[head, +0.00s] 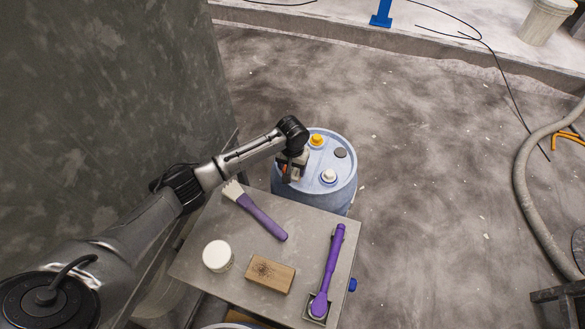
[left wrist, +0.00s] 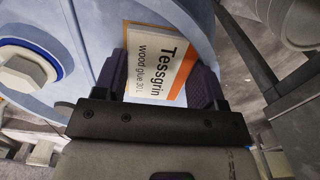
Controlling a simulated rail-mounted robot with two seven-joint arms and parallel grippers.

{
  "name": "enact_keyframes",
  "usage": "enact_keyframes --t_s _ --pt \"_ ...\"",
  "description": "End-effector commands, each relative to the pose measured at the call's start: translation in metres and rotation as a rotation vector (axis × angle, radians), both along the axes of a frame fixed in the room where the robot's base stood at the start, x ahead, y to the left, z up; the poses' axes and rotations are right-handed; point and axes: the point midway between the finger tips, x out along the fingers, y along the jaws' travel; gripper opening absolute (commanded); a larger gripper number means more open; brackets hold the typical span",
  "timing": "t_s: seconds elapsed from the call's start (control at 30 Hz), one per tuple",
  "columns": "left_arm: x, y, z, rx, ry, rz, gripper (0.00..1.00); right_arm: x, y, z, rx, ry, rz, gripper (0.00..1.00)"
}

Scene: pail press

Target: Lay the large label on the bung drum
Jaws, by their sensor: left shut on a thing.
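The bung drum (head: 345,178) is a pale blue drum with a yellow cap, a dark grey disc and a white bung on its lid, standing behind the small table. In the left wrist view the drum (left wrist: 62,22) fills the background, with a white hex bung in a blue ring at the left. My left gripper (head: 290,172) is over the left side of the drum's lid. It is shut on the large label (left wrist: 158,62), white and orange, reading "Tessgrin wood glue 30 L". I cannot tell whether the label touches the lid. My right gripper is out of view.
The grey table (head: 215,265) in front holds a purple-handled brush (head: 262,216), a white-lidded jar (head: 217,256), a wooden block (head: 264,274) and a purple-handled tool (head: 328,270). A grey wall stands at the left. A hose (head: 522,190) lies at the right; the floor between is mostly clear.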

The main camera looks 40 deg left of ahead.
Motion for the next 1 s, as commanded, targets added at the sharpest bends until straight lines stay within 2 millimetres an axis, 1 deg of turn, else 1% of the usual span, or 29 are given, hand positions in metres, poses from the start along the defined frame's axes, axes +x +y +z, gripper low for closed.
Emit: enact_keyframes --t_s 0.23,0.37,0.4,0.63,1.0 --pt "0.0002 -0.0002 0.0011 0.000 0.000 0.000 0.43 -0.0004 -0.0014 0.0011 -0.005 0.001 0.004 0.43" --pt "0.0000 -0.0002 -0.0019 0.000 0.001 0.000 0.43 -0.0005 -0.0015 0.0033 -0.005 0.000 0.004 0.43" --pt "0.0002 -0.0001 -0.0020 0.000 0.000 0.000 0.68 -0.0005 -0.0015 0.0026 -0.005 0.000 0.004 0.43" --pt "0.0001 -0.0003 -0.0020 0.000 0.000 0.000 0.90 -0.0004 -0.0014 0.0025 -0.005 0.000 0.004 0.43" --pt "0.0002 -0.0005 -0.0018 0.000 0.000 0.000 0.90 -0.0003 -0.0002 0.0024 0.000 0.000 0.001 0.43"
